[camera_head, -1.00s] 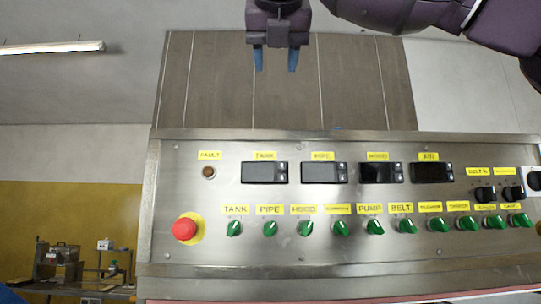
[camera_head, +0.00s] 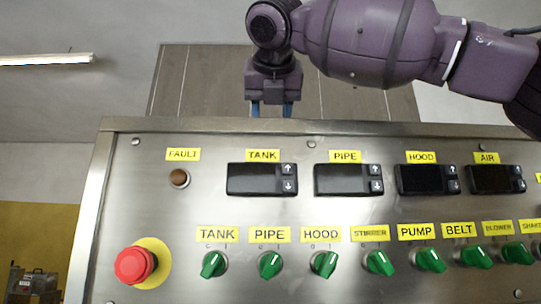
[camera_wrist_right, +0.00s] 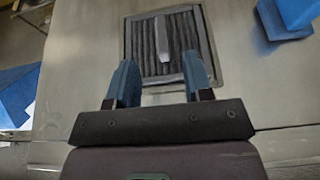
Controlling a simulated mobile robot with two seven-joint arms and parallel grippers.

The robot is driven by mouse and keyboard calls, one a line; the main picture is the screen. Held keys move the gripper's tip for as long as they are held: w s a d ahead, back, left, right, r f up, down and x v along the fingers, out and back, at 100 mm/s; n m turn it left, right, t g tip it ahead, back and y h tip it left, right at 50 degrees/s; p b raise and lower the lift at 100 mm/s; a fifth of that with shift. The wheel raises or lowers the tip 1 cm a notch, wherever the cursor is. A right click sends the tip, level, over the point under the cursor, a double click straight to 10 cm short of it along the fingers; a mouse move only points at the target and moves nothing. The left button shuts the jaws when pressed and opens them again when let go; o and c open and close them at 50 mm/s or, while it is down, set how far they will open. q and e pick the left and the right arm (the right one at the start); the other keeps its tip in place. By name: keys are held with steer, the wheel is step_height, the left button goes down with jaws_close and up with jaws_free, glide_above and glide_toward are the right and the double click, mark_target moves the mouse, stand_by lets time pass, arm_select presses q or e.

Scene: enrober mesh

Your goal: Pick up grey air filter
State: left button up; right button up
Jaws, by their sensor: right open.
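The grey air filter (camera_wrist_right: 180,72) shows in the right wrist view as a dark grey pleated panel in a square frame, with a light bar across its middle. It lies in a pale metal surface. My right gripper (camera_wrist_right: 160,80) is open, its two blue fingers in front of the filter's near part; whether they touch it I cannot tell. In the head view the right gripper (camera_head: 271,110) points down behind the top edge of the control panel, its fingertips partly hidden. The filter is not visible in the head view. My left gripper is not in view.
A steel control panel (camera_head: 330,208) with green knobs, displays and a red stop button (camera_head: 135,265) fills the head view's lower half. Blue objects lie at the right wrist view's left (camera_wrist_right: 14,95) and upper right (camera_wrist_right: 290,14). Pale metal surrounds the filter.

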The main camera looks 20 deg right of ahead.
steer(key=shift+f+x, duration=0.2)
steer(key=shift+x, duration=1.45)
steer(key=shift+f+x, duration=0.2)
steer(key=shift+x, duration=1.45)
steer(key=shift+s, duration=0.25)
jaws_close()
